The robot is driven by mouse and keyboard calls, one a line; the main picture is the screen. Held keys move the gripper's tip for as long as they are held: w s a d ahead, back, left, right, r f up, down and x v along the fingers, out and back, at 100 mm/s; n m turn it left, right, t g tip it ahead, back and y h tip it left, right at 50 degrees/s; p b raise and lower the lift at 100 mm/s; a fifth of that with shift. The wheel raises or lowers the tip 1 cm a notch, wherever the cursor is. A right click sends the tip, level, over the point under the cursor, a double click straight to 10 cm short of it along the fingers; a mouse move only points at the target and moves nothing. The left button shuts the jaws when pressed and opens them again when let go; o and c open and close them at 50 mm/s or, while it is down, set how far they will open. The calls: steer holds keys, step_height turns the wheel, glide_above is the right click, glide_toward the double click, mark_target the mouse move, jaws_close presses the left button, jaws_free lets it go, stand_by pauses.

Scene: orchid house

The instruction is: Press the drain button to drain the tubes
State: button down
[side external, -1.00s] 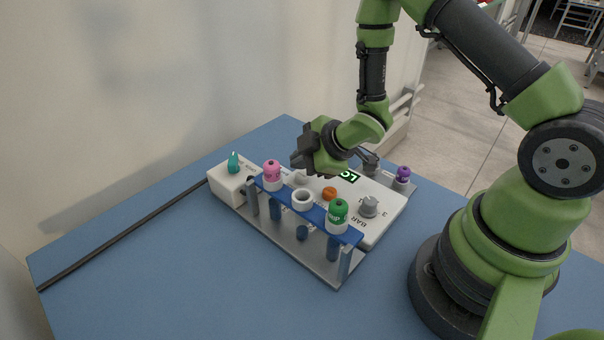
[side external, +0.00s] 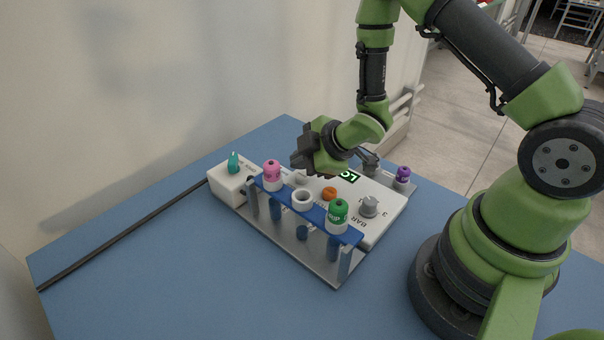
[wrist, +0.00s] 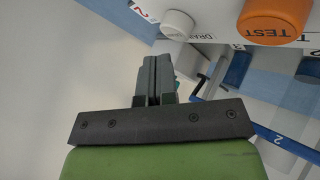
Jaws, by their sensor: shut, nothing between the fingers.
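My gripper (side external: 303,160) is shut and empty, above the back left part of the white panel (side external: 376,232). In the wrist view its closed fingers (wrist: 158,62) point toward a white round button (wrist: 178,23) with "DRAIN" lettering beside it, and look short of it. The orange TEST button (wrist: 272,20) is to its right; it also shows in the side view (side external: 329,193). In front, a blue rack (side external: 318,216) holds tubes: one with a pink cap (side external: 272,170), one with a white ring top (side external: 302,199), one with a green cap (side external: 338,213).
A white box (side external: 228,186) with a teal tip (side external: 233,162) stands left of the rack. A grey knob (side external: 369,207), a grey lever-like part (side external: 368,159) and a purple-capped item (side external: 403,174) are on the right. The blue table (side external: 180,270) is clear in front.

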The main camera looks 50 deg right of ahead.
mark_target(302, 177)
steer(key=shift+f, duration=0.1)
steer(key=shift+f, duration=0.3)
steer(key=shift+f, duration=0.5)
stand_by(0.6)
steer(key=shift+r, duration=0.9)
steer(key=shift+r, duration=0.1)
steer(key=shift+r, duration=2.45)
